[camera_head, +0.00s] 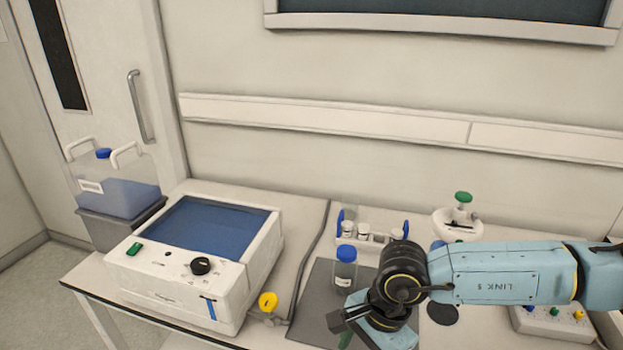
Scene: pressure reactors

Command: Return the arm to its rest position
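My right arm comes in from the right, across the front of the bench. Its blue link and black joints hide part of the table behind it. My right gripper (352,322) points down toward the grey mat (316,298) at the bottom of the view. Its fingertips are mostly hidden or cut off, so I cannot see whether it is open or holds something. A bit of green shows just under it. My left gripper is not in view.
A blue-capped bottle (345,270) stands on the mat close to my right gripper. Behind are a vial rack (378,238) and a green-knobbed device (460,222). A blue-topped white instrument (190,270) and yellow valve (268,302) stand left. A control box (548,325) lies right.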

